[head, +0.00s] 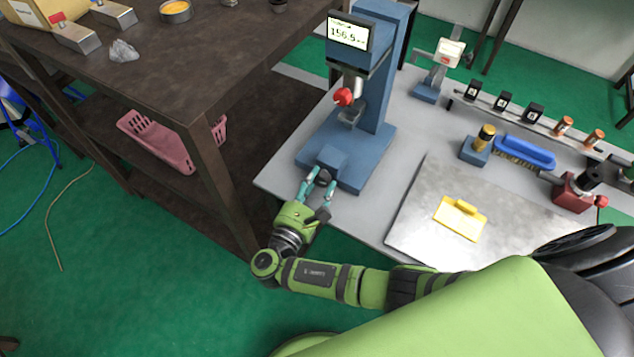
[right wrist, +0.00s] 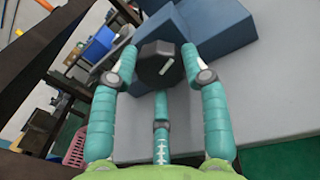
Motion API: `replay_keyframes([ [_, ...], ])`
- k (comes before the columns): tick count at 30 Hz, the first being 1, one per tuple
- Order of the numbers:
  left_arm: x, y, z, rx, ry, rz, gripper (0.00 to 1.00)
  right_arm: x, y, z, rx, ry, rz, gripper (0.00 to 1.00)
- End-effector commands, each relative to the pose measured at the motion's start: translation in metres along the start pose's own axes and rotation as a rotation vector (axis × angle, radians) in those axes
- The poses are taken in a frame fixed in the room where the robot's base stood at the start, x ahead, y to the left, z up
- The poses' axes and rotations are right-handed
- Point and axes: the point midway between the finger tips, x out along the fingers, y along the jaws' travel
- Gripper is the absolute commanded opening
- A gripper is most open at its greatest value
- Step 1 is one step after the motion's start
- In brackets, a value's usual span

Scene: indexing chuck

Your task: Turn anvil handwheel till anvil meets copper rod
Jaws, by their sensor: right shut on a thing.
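The blue stand (head: 375,100) has a display (head: 348,33) that seems to read 156.5, a red knob (head: 343,96) and grey parts at mid-height. I cannot make out the anvil or a copper rod in it. My right gripper (head: 318,183) is at the front of the stand's base. In the right wrist view, its teal fingers (right wrist: 155,75) are shut on a dark faceted handwheel (right wrist: 156,66) with a white mark, against the blue base. Two copper pieces (head: 563,125) sit in the rack at right. My left gripper is out of view.
A grey plate (head: 415,215) with a yellow block (head: 460,217) lies right of the stand. A blue brush (head: 524,152) and red device (head: 577,192) stand farther right. A brown table (head: 190,85) with a pink basket (head: 165,140) below is at left.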

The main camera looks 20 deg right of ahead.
Motion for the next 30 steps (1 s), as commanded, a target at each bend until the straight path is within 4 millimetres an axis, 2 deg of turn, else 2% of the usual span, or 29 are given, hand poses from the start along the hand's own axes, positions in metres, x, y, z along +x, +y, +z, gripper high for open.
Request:
replay_keyframes([
  [20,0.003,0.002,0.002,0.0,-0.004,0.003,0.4,0.002,0.001,0.004,0.066,-0.018,-0.002,0.14],
  [30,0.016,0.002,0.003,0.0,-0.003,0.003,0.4,0.003,0.0,0.002,0.274,-0.037,-0.001,0.14],
])
